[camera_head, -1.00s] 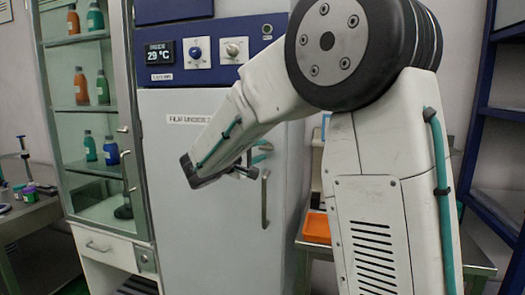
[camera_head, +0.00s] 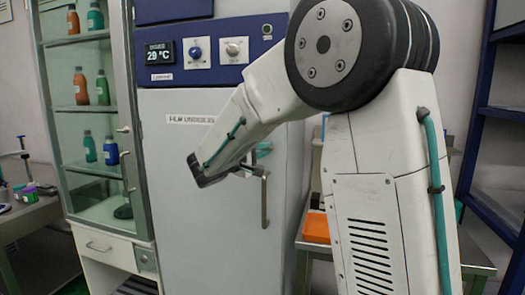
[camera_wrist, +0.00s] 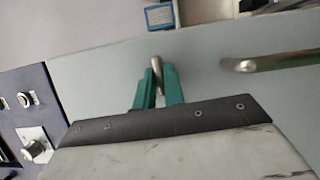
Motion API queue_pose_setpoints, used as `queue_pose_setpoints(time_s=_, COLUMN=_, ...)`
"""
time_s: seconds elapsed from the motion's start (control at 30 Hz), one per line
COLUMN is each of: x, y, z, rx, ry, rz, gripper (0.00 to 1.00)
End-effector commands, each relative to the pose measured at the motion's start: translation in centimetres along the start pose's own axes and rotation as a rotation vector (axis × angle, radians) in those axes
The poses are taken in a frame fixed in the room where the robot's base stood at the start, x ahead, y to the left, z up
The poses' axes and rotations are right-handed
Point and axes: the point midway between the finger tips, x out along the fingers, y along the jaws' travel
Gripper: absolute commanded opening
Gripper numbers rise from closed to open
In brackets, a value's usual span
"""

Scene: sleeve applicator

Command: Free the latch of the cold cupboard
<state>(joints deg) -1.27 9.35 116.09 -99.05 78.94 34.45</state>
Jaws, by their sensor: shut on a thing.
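The cold cupboard (camera_head: 195,225) is a tall pale grey cabinet with a blue control panel. Its long vertical metal handle (camera_head: 265,202) is near the door's right edge and also shows in the wrist view (camera_wrist: 280,61). My gripper (camera_wrist: 158,72) has two green fingers, shut on a small metal latch (camera_wrist: 156,62) at the door, beside the handle. The latch's end shows between the fingertips; the rest is hidden by the fingers. In the head view my wrist hides most of the gripper, and only a bit of green finger shows. The door looks closed.
A glass cabinet (camera_head: 128,165) with several bottles stands at left. A bench with an orange tray (camera_head: 316,228) is at right, and blue shelving (camera_head: 488,120) is beyond it. The panel shows 29 °C and has two knobs (camera_head: 196,52). The floor before the door is mostly out of view.

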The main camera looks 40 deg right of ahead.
Motion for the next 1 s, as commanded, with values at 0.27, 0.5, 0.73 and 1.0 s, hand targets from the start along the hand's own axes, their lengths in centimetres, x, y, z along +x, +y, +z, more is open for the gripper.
queue_pose_setpoints(time_s=0.27, x=-0.01, y=-0.17, z=-0.05, rx=-0.152, ry=0.0, rz=0.062, gripper=0.0)
queue_pose_setpoints(time_s=0.5, x=-0.01, y=-0.34, z=-0.01, rx=-0.357, ry=0.0, rz=0.147, gripper=0.0)
queue_pose_setpoints(time_s=0.73, x=0.03, y=-0.43, z=0.07, rx=-0.56, ry=0.0, rz=0.231, gripper=0.0)
queue_pose_setpoints(time_s=1.0, x=0.07, y=-0.56, z=0.16, rx=-0.798, ry=0.001, rz=0.329, gripper=0.0)
